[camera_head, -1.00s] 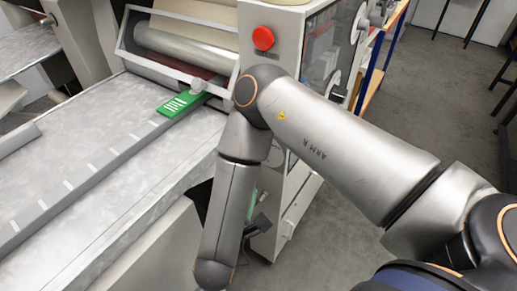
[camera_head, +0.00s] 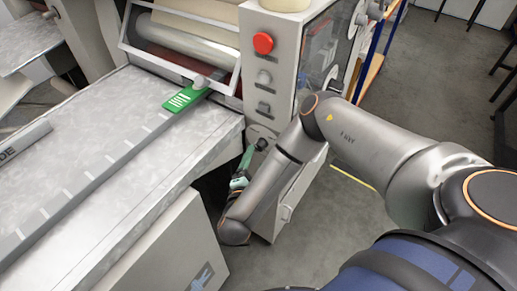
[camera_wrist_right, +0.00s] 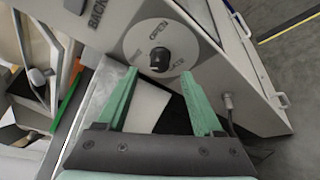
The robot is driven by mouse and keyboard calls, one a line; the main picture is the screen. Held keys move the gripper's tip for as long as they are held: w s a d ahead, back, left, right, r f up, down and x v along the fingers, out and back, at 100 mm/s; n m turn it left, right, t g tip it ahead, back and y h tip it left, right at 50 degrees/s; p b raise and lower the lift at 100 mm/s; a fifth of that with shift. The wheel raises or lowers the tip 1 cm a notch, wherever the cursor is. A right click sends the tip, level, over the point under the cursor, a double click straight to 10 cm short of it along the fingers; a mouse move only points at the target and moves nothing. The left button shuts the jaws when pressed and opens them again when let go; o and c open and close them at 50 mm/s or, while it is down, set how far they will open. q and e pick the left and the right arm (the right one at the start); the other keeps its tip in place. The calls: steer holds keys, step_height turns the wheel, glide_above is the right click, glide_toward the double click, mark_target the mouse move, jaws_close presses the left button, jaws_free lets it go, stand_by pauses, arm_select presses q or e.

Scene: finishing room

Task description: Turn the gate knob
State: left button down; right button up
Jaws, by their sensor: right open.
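The gate knob (camera_wrist_right: 160,59) is a small black knob at the centre of a round pale dial plate (camera_wrist_right: 140,42) marked "OPEN" in the right wrist view. In the head view the knob (camera_head: 262,144) shows dark on the machine's front, low under the switches. My right gripper (camera_wrist_right: 158,76) has green fingers, open and empty, pointing at the dial. The knob appears between and just past the fingertips, apparently apart from them. In the head view the right gripper (camera_head: 246,162) is partly hidden by my arm. My left gripper is not in view.
A red button (camera_head: 263,43) and switches sit above the knob on the machine's front panel. A metal table (camera_head: 120,150) with a green slide piece (camera_head: 183,97) fills the left. A cable connector (camera_wrist_right: 227,101) protrudes right of the right finger. Open floor lies right.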

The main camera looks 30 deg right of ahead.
mark_target(259, 149)
steer(key=x, duration=0.5)
steer(key=shift+a, duration=0.1)
jaws_close()
stand_by(0.4)
